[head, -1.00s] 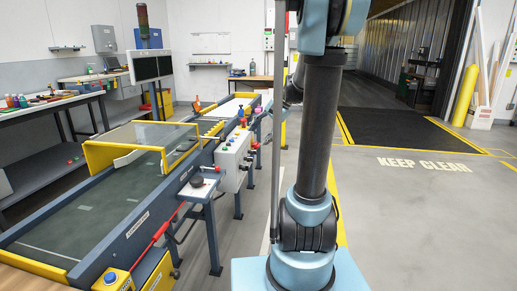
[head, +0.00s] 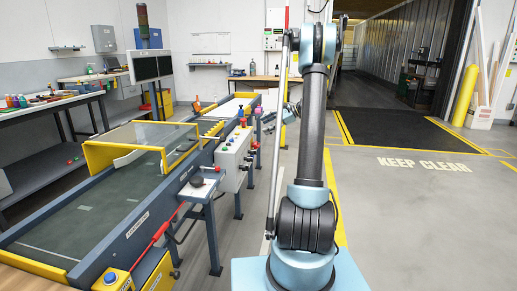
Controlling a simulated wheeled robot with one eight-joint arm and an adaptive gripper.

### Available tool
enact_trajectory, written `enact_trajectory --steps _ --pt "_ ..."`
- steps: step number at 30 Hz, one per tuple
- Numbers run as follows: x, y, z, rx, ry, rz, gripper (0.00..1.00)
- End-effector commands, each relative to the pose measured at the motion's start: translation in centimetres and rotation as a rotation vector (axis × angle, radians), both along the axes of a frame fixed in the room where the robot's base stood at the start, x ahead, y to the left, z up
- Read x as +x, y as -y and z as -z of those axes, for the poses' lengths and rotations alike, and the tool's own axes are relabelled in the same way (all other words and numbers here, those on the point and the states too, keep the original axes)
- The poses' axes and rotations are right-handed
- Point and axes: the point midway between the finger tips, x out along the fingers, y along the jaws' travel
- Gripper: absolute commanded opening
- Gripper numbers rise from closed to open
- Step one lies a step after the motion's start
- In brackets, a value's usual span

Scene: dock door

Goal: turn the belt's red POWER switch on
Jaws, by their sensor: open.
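The belt conveyor (head: 130,222) runs from the lower left toward the back. A light grey control box (head: 231,160) with several small coloured buttons stands on its right side. A red knob (head: 242,121) shows at the box's top. The red POWER switch cannot be told apart from the other small red parts at this size. My gripper (head: 268,122) is small in the picture, just right of the control box's upper end. It is open and looks empty, and no contact with the box can be seen.
A red bar (head: 153,242) runs along the belt's near side. A yellow-framed clear guard (head: 140,145) covers part of the belt. Floor to the right is clear.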

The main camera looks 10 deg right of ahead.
Motion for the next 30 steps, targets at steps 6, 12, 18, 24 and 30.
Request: enact_trajectory --steps 6,12,18,24,30 --pt "4.2 2.8 3.0 0.124 -0.063 0.056 0.63" --pt "7.3 5.4 6.1 0.238 -0.123 0.097 0.63" --pt "9.6 8.1 9.6 0.352 -0.182 0.127 0.63" --pt "11.2 10.9 13.5 0.465 -0.239 0.15 0.63" --pt "11.8 13.2 16.8 0.557 -0.287 0.16 0.63"
